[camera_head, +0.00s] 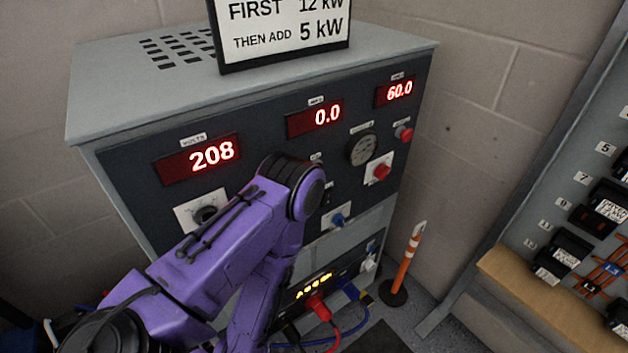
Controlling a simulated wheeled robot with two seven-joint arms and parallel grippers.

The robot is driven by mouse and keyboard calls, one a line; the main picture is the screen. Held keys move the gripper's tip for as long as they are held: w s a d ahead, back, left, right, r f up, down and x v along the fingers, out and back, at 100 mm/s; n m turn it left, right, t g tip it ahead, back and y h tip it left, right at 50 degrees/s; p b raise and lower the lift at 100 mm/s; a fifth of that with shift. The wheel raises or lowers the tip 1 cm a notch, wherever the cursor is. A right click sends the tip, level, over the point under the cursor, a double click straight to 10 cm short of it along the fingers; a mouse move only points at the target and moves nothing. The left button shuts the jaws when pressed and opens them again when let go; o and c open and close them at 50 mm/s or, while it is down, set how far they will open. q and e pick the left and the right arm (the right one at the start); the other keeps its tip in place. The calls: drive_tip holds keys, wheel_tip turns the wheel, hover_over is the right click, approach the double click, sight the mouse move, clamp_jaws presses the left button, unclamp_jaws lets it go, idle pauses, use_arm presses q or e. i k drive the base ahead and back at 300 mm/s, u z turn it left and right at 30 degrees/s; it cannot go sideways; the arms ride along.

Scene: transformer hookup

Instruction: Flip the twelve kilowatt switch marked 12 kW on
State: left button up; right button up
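A grey cabinet with a dark control panel (125,189) stands in front of me. No switch marked 12 kW can be made out; my purple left arm covers the middle of the panel. A small dark switch (327,196) shows just right of the arm, under a small label (316,157) too small to read. A sign (283,30) on top of the cabinet reads FIRST 12 kW, THEN ADD 5 kW. My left arm bends in front of the panel and runs down; its gripper does not show. My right gripper does not show.
Displays read 208 volts (200,160), 0.0 (315,119) and 60.0 (396,91). Cables (322,312) plug in below. An orange post (407,262) and a breaker panel (560,255) stand right.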

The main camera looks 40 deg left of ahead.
sight(328, 199)
drive_tip(key=k, duration=0.5)
drive_tip(key=z, duration=1.3)
drive_tip(key=i, duration=1.2)
drive_tip(key=u, duration=2)
